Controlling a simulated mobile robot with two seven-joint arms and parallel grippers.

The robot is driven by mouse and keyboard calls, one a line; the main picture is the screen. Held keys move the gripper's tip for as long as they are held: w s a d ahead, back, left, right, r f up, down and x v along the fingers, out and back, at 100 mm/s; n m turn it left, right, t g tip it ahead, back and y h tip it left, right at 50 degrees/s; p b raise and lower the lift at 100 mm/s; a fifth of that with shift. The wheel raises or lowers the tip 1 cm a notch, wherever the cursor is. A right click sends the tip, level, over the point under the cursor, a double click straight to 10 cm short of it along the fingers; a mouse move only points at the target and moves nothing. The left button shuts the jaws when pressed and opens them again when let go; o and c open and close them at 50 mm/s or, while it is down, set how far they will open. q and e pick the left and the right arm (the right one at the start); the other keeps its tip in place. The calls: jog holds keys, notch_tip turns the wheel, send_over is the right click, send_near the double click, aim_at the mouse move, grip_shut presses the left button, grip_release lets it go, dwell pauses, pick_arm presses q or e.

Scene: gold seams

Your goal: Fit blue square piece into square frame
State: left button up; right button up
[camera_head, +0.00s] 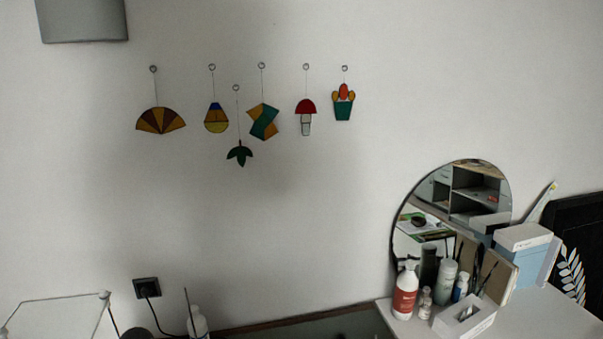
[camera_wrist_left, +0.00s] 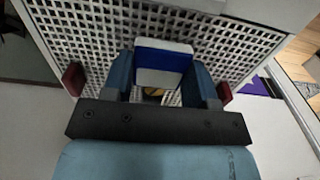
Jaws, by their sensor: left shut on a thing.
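In the left wrist view, a piece with a blue band and white faces (camera_wrist_left: 165,61) sits between the two blue fingers of my left gripper (camera_wrist_left: 164,72). The gripper is shut on it, and the fingers hide its sides. A white perforated board (camera_wrist_left: 232,45) lies behind the piece; I cannot tell whether they touch. I cannot make out a square frame in either view. My right gripper is not in view, and neither gripper shows in the head view.
A small yellow patch (camera_wrist_left: 153,92) shows below the piece. A purple thing (camera_wrist_left: 254,87) lies at the right. The head view shows a wall with several hanging ornaments (camera_head: 263,121), a round mirror (camera_head: 433,205), and a white table (camera_head: 545,317) with a red-labelled bottle (camera_head: 404,297) and a tissue box (camera_head: 466,321).

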pick_arm(q)
notch_tip(320, 180, up, 10)
jog(key=shift+f, duration=0.25)
dwell(1.7)
